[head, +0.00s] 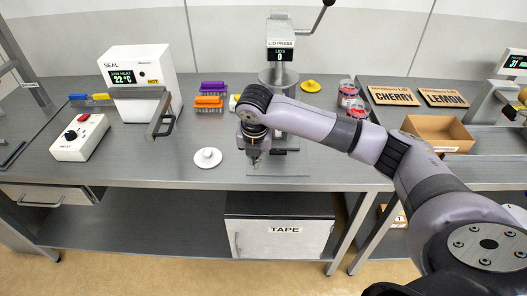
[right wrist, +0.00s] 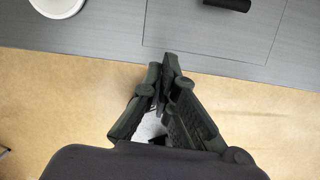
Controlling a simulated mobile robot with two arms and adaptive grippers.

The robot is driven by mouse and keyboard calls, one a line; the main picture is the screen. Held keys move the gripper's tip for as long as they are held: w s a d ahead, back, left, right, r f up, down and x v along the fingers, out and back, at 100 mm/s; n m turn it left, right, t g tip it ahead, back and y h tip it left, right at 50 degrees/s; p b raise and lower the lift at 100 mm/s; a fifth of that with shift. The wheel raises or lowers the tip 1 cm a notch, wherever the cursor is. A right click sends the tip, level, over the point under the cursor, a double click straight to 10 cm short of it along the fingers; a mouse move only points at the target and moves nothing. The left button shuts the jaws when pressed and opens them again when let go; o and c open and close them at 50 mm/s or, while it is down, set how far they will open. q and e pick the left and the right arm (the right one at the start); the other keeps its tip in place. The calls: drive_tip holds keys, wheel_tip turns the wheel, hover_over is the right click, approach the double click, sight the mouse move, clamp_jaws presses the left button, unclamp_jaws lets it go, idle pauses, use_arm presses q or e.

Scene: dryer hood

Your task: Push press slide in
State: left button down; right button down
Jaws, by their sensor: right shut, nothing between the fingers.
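The lid press (head: 280,50) stands at the back middle of the bench, with a display and a lever at its top right. Its lower part is mostly hidden behind my right arm. A flat grey plate (head: 290,170) extends from it toward the front edge; I cannot tell how far its slide is out. In the right wrist view the plate (right wrist: 215,30) shows with a dark cylindrical part (right wrist: 228,4) at the top. My right gripper (head: 254,160) points down at the front of the press, shut and empty. Its fingertips (right wrist: 170,66) meet in the right wrist view. My left gripper is not in view.
A white round lid (head: 208,157) lies left of the gripper. The sealer (head: 140,75), purple and orange racks (head: 210,100), a yellow knobbed lid (head: 311,86), red-topped jars (head: 348,95) and a cardboard box (head: 438,133) stand around. The bench's front edge is close.

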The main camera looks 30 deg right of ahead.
sight(264, 157)
drive_tip(key=w+d+r, duration=0.2)
drive_tip(key=d+r, duration=0.1)
drive_tip(key=d, duration=0.1)
drive_tip(key=shift+n, duration=0.4)
drive_tip(key=x, duration=0.3)
drive_tip(key=p+x, duration=0.1)
drive_tip(key=x, duration=0.2)
drive_tip(key=p+x, duration=0.1)
drive_tip(key=x, duration=0.2)
drive_tip(key=shift+s, duration=0.3)
drive_tip(key=shift+w+d+f+p, duration=0.2)
drive_tip(key=shift+w+d, duration=0.15)
drive_tip(key=shift+w, duration=0.25)
drive_tip(key=shift+w+d+f+p, duration=0.1)
drive_tip(key=shift+w+d+p, duration=0.15)
drive_tip(key=shift+w, duration=0.3)
drive_tip(key=shift+w+d+f, duration=0.15)
drive_tip(key=shift+w+d, duration=0.3)
drive_tip(key=shift+w, duration=0.25)
